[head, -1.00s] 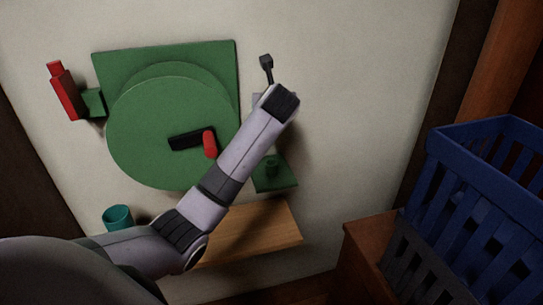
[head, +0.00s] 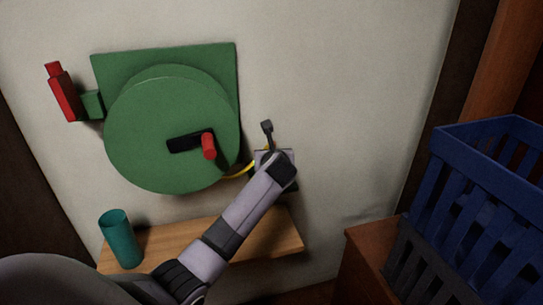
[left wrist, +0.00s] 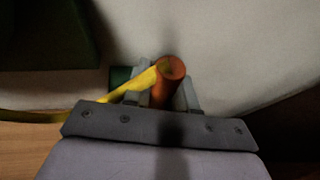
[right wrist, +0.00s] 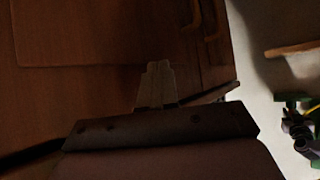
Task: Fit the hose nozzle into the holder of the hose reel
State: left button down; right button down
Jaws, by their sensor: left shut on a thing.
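The green hose reel (head: 150,130), with a black crank and red knob (head: 208,146), is on the pale wall. My left gripper (head: 274,158) is at its lower right, shut on the orange-red nozzle (left wrist: 172,80) between its fingers in the left wrist view. The yellow hose (head: 238,171) runs from the reel to the gripper. A green piece (left wrist: 120,76), probably the holder, shows just left of the fingers in the left wrist view. My arm hides most of it in the head view, so I cannot tell whether the nozzle touches it. My right gripper (right wrist: 157,82) is empty, fingers together.
A wooden shelf (head: 165,240) is below the reel, with a teal cup (head: 121,242) on its left end. A red block (head: 63,92) sits at the reel's left bracket. A blue crate (head: 480,190) stands at the right. The wall between gripper and crate is clear.

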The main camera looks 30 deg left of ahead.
pick_arm(q)
jog(key=shift+f, duration=0.1)
jog(key=c, duration=0.9)
grip_release()
